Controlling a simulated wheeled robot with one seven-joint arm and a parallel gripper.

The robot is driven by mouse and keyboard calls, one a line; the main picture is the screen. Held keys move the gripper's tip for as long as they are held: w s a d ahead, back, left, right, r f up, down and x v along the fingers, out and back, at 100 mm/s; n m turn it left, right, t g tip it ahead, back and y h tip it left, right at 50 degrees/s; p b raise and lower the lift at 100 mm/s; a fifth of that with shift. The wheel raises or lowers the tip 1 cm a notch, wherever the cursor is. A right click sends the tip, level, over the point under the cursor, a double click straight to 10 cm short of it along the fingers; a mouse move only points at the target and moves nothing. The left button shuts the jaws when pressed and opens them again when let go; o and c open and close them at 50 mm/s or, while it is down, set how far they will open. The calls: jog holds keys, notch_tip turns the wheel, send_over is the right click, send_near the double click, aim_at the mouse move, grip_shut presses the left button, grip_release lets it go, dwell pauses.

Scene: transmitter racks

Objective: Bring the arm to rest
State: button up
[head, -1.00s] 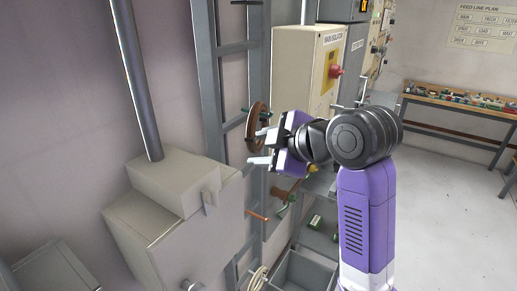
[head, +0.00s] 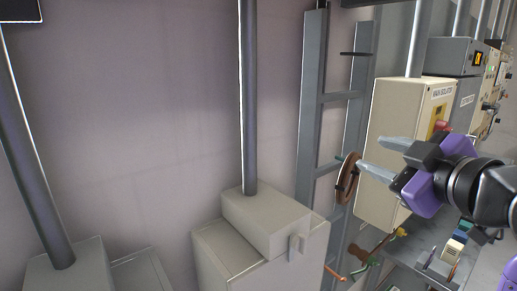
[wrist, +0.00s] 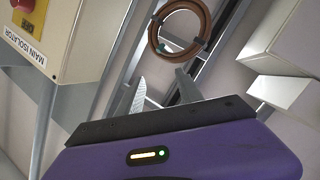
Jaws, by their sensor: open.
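My arm reaches in from the right edge of the head view. My gripper (head: 371,152) is purple and black, with two pale grey fingers pointing left, apart and with nothing between them. It is raised in front of the beige main isolator box (head: 395,150). A brown coil (head: 347,180) hangs on the grey ladder-like rack just left of the fingertips in the picture. In the wrist view the two fingers of my gripper (wrist: 161,78) point toward the brown coil (wrist: 180,30); I cannot tell the distance to it.
A grey metal rack (head: 312,110) stands against the wall. A beige cabinet (head: 250,265) with a vertical pipe stands left of it. A shelf with small parts (head: 450,252) lies below my arm. The isolator's red knob (wrist: 22,5) shows in the wrist view.

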jog(key=s+d+f+m+t+h+b, duration=0.1)
jog(key=s+f+m+t+h, duration=0.2)
jog(key=s+f+m, duration=0.45)
jog(key=s+d+f+m+t+h+b, duration=0.1)
jog(key=s+d+f+m+t+h, duration=0.2)
jog(key=f, duration=0.7)
jog(key=s+a+f+g, duration=0.2)
jog(key=s+f, duration=0.5)
jog(key=s, duration=0.3)
jog(key=s+a+f+g+y+b, duration=0.1)
jog(key=s+a+f+g, duration=0.1)
jog(key=s+f, duration=0.5)
jog(key=s+a+f+g+y+b, duration=0.1)
jog(key=s+a+f+g, duration=0.1)
jog(key=s+f, duration=0.5)
jog(key=s, duration=0.6)
jog(key=shift+s+g, duration=0.3)
jog(key=shift+g, duration=0.1)
